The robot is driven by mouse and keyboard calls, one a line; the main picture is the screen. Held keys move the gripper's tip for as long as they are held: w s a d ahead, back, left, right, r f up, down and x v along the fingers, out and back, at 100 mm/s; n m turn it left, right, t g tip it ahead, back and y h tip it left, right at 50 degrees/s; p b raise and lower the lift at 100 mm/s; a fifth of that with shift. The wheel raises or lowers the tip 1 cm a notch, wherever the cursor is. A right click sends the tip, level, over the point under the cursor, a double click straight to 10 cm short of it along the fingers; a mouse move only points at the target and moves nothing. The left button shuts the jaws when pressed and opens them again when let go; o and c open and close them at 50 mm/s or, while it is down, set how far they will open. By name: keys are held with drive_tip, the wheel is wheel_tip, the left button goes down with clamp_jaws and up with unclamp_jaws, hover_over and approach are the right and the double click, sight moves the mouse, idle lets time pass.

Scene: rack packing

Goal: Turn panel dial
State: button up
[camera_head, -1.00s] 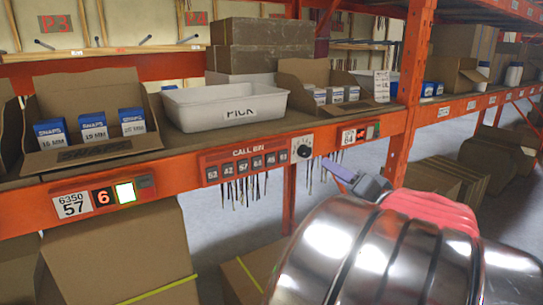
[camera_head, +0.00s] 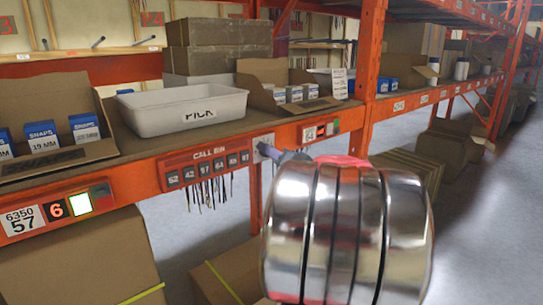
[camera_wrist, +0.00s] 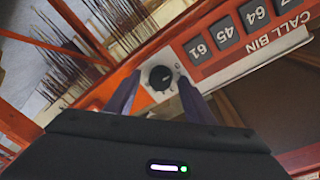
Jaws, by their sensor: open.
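The panel dial (camera_wrist: 160,77) is a round black knob with a light pointer mark, on a pale plate. In the wrist view it shows between the two purple fingers of my gripper (camera_wrist: 159,80), which are open, one on each side. A gap shows on both sides of the knob, and I cannot tell how deep the fingers reach around it. In the head view my gripper (camera_head: 280,153) is in front of the dial's pale plate (camera_head: 264,140), at the right end of the red CALL BIN panel (camera_head: 205,164). The knob itself is mostly hidden there.
The orange shelf carries a white PICK bin (camera_head: 180,108) and open cartons of blue-labelled boxes (camera_head: 42,138). Dark strands (camera_head: 208,192) hang under the panel. An orange upright (camera_head: 370,60) stands to the right. Cardboard boxes (camera_head: 95,255) stand below.

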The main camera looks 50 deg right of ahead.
drive_tip(key=shift+w, duration=0.2)
drive_tip(key=shift+d, duration=0.1)
drive_tip(key=shift+c, duration=0.7)
drive_tip(key=c, duration=0.9)
